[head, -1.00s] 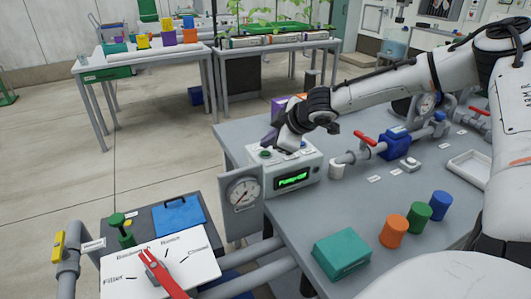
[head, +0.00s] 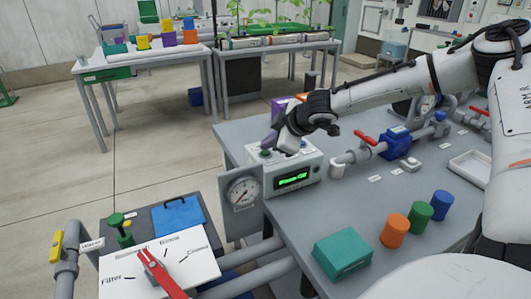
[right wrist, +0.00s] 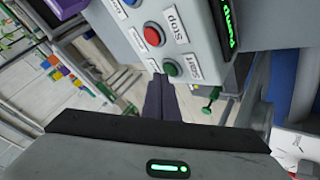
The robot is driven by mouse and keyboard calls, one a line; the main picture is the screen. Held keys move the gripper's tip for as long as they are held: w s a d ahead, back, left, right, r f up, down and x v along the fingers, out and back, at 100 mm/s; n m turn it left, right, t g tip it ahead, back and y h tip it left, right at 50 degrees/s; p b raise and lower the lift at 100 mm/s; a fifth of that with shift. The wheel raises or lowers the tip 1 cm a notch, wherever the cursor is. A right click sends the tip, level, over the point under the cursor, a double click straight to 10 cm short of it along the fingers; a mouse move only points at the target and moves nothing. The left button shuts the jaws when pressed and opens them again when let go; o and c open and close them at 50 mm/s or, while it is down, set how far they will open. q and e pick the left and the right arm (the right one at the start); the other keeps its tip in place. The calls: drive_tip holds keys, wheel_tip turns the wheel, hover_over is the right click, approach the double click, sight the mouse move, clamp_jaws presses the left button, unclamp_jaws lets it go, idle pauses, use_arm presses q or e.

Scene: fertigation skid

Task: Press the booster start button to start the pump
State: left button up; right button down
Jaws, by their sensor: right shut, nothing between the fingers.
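The booster control box (head: 308,166) is pale grey with a lit green display (head: 293,179) that seems to read "Pump Off". It stands at the left end of the grey bench. The green start button (head: 265,153) is on its top; in the right wrist view it shows (right wrist: 171,68) beside a "Start" label, with the red stop button (right wrist: 153,36) beyond. My right gripper (head: 267,143) is shut and empty, fingers pointing down by the green button. In the right wrist view the fingertips (right wrist: 159,78) are just beside it; I cannot tell whether they touch. My left gripper is not in view.
A pressure gauge (head: 242,190) hangs at the box's left. Pipework with a red-handled valve (head: 365,138) and blue body (head: 393,143) runs to its right. A teal box (head: 342,252) and orange, green and blue cylinders stand at the bench front. A red-handled selector (head: 160,270) is lower left.

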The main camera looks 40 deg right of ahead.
sight(269, 154)
drive_tip(key=shift+f+b, duration=0.4)
drive_tip(key=shift+f, duration=0.05)
idle(0.3)
idle(0.3)
drive_tip(key=shift+r+p, duration=0.8)
wheel_tip(269, 154, up, 5)
drive_tip(key=p, duration=0.5)
drive_tip(key=shift+r, duration=0.1)
idle(0.4)
drive_tip(key=shift+s, duration=0.1)
